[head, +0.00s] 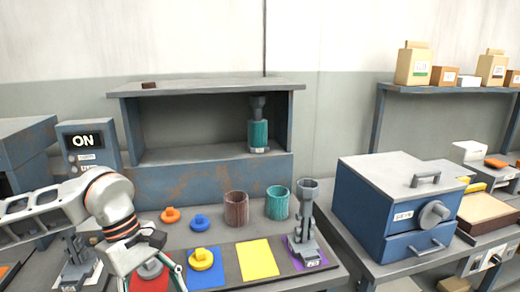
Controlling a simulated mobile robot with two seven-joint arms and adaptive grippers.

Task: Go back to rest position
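My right gripper is not in view. A teal shell with a grey top (258,132) stands upright inside the open blue-grey chamber (205,182). A control box (87,140) beside the chamber reads "ON".
A brown cup (236,208), a teal cup (277,204) and a grey tool (307,232) stand on the bench. Orange (170,215), blue (200,222) and yellow (202,259) knobbed pieces lie nearby. A yellow mat (257,262) is bare. A blue drawer unit (395,215) stands right.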

